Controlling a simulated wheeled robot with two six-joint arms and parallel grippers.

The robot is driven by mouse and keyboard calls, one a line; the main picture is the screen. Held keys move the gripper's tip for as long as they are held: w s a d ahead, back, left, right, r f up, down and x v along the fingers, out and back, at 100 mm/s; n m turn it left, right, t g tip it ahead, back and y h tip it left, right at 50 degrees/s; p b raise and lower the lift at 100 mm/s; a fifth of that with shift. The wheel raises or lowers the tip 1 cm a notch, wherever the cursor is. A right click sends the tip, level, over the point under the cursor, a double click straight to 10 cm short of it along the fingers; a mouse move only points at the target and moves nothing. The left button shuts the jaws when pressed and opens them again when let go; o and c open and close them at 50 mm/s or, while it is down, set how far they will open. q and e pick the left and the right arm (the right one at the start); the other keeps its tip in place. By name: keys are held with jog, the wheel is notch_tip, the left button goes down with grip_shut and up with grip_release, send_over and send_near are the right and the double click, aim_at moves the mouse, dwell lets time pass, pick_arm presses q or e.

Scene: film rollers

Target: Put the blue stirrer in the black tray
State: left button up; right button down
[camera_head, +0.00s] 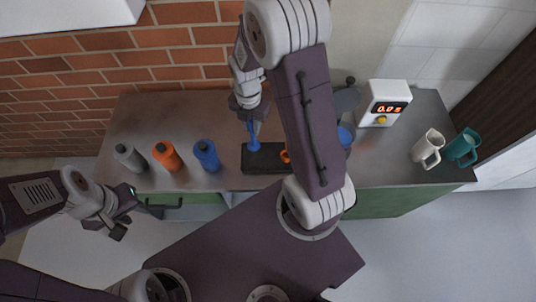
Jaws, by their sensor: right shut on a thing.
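The blue stirrer (252,133) hangs upright below my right gripper (249,108), which is shut on its upper end. The stirrer's lower end overlaps the back left part of the black tray (262,166); I cannot tell whether it touches the tray. The tray lies at the front middle of the metal counter. An orange item (285,156) shows at the tray's right part, partly hidden by my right arm. My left gripper (128,211) is empty in front of the counter's left edge, its fingers apart.
A white device with a red display (384,103), a white mug (428,147) and a teal mug (463,147) stand at right. My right arm hides the counter's middle.

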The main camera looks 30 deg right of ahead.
jog(key=shift+s+d+r+n, duration=0.15)
jog(key=shift+s+d+n, duration=0.05)
jog(key=shift+n, duration=0.2)
send_over(255, 144)
jog(key=f, duration=0.6)
jog(key=shift+w+d, duration=0.1)
jog(key=shift+w, duration=0.2)
notch_tip(255, 144, down, 4)
jog(key=shift+s+p, duration=0.15)
jog(key=shift+p, duration=0.2)
jog(key=shift+f, duration=0.25)
jog(key=c, duration=1.3)
grip_release()
jog(key=shift+o, duration=0.2)
